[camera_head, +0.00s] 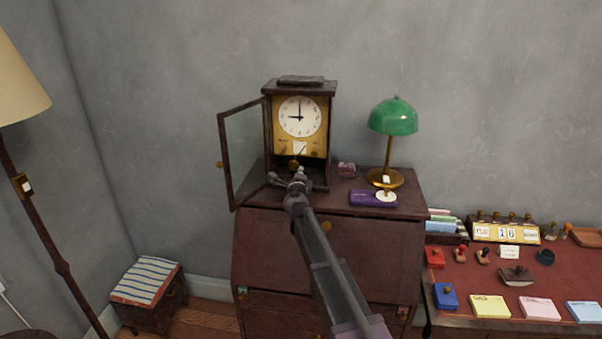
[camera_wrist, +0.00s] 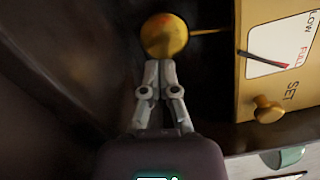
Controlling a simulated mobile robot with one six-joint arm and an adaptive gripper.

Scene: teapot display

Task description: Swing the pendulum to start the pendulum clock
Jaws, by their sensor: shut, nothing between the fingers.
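The pendulum clock (camera_head: 300,118) stands on a dark wooden cabinet, with its white dial showing about nine o'clock. Its glass door (camera_head: 245,150) hangs open to the left. The round brass pendulum bob (camera_head: 293,165) hangs low in the case; its rod is tilted, running up to the right. In the wrist view the bob (camera_wrist: 165,36) is right at my fingertips, and I cannot tell whether they touch it. My gripper (camera_wrist: 158,66) is shut and empty. It also shows in the head view (camera_head: 296,173), at the front opening of the clock case.
In the wrist view a brass panel with a knob (camera_wrist: 267,109) and a gauge lies right of the fingers. A green lamp (camera_head: 393,117) and a purple box (camera_head: 366,197) stand right of the clock. A red-topped desk (camera_head: 475,275) with stationery is further right.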

